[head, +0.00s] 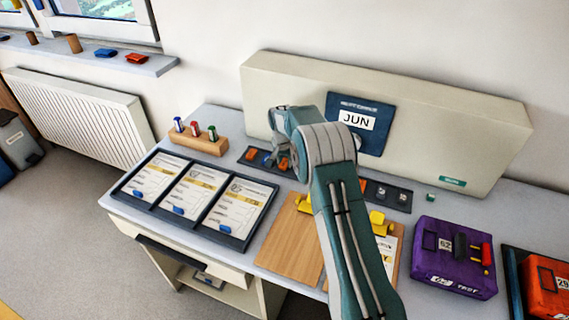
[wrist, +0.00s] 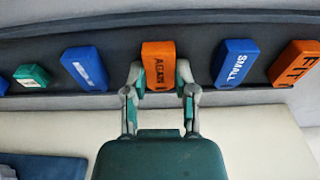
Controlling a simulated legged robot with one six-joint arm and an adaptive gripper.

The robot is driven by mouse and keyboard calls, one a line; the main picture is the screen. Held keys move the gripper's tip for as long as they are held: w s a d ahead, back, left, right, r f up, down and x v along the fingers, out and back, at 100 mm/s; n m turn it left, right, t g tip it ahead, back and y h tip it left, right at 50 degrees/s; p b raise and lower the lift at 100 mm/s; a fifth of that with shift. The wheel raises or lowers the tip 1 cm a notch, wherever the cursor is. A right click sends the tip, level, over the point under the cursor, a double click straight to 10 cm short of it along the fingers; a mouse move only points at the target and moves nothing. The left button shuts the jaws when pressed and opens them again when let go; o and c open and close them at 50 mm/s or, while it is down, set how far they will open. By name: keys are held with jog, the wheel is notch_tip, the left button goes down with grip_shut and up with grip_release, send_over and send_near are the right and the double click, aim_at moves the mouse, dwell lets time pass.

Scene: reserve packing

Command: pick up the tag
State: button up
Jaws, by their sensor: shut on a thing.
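An orange tag (wrist: 159,66) printed "AGAIN" sits between the two fingers of my gripper (wrist: 160,88) in the wrist view. The fingers are shut on its sides. The tag is at the dark long tray (wrist: 120,52); whether it still touches the tray floor I cannot tell. Blue tags (wrist: 236,63) (wrist: 84,68) lie on either side of it. Another orange tag (wrist: 296,63), printed "FIT", lies further right, and a small green tag (wrist: 31,76) lies at the left. In the head view, my arm hides the middle of the tray (head: 238,153).
A beige box (head: 440,130) with a blue "JUN" card (head: 358,120) stands behind the tray. A wooden block with markers (head: 202,143), a dark frame of forms (head: 195,195), clipboards (head: 290,240), a purple pack (head: 453,257) and an orange pack (head: 542,288) surround it.

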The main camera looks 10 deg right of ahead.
aim_at(285, 162)
jog(key=shift+r, duration=0.15)
jog(key=shift+r, duration=0.3)
notch_tip(285, 162, up, 2)
jog(key=shift+r, duration=0.15)
jog(key=s+r, duration=0.9)
jog(key=s, duration=0.5)
jog(key=shift+a+r, duration=0.3)
jog(key=shift+r, duration=0.1)
